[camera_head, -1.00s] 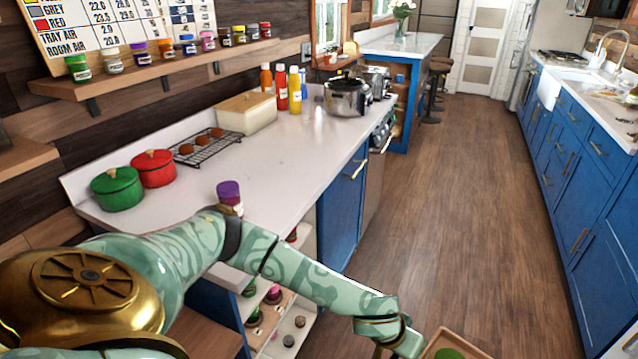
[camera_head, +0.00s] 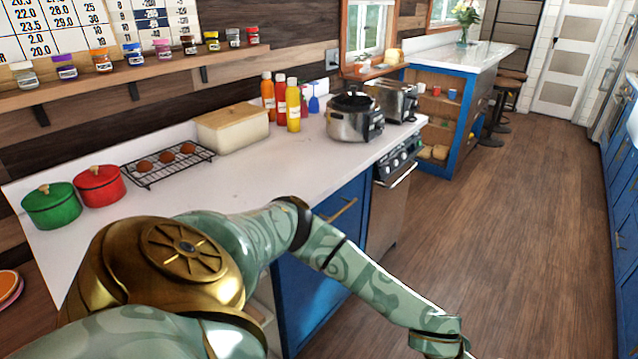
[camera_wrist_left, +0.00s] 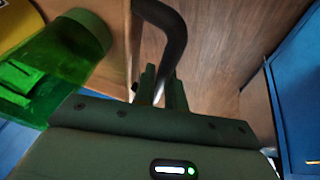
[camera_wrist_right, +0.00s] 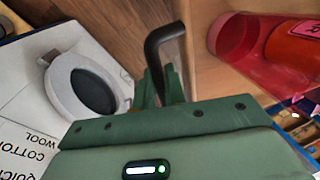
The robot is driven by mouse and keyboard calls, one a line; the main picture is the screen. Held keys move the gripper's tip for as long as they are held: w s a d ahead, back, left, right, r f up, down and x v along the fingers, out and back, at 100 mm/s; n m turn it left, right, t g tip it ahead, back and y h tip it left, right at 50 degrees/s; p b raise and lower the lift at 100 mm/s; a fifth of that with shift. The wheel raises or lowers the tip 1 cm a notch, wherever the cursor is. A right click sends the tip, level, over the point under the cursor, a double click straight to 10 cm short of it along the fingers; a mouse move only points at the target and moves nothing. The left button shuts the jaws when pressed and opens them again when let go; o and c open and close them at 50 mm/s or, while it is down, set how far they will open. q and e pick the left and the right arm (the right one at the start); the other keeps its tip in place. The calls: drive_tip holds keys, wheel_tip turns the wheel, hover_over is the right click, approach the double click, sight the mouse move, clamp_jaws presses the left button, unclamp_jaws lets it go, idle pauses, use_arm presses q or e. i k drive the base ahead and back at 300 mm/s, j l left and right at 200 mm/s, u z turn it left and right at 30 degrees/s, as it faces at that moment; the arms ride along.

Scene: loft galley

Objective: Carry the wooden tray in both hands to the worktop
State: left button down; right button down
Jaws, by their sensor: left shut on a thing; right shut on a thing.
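The wooden tray shows in part in the left wrist view (camera_wrist_left: 119,60) and the right wrist view (camera_wrist_right: 200,84). My left gripper (camera_wrist_left: 160,88) is shut on one black tray handle (camera_wrist_left: 172,38). My right gripper (camera_wrist_right: 160,88) is shut on the other black handle (camera_wrist_right: 160,36). A green see-through vessel (camera_wrist_left: 62,60) is by the left handle. A red see-through vessel (camera_wrist_right: 250,40) is by the right handle. The white worktop (camera_head: 255,185) runs along the left wall.
On the worktop stand green (camera_head: 52,206) and red (camera_head: 100,186) pots, a rack (camera_head: 168,164), a bread box (camera_head: 232,128), bottles (camera_head: 293,105) and a steel cooker (camera_head: 352,118). Its front middle is clear. Wooden floor (camera_head: 520,230) lies open to the right.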

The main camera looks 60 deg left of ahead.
sight(263, 185)
drive_tip(key=i+u, duration=0.2)
drive_tip(key=i, duration=0.3)
drive_tip(key=i+l+u, duration=0.2)
drive_tip(key=i, duration=0.35)
drive_tip(key=u, duration=2.8)
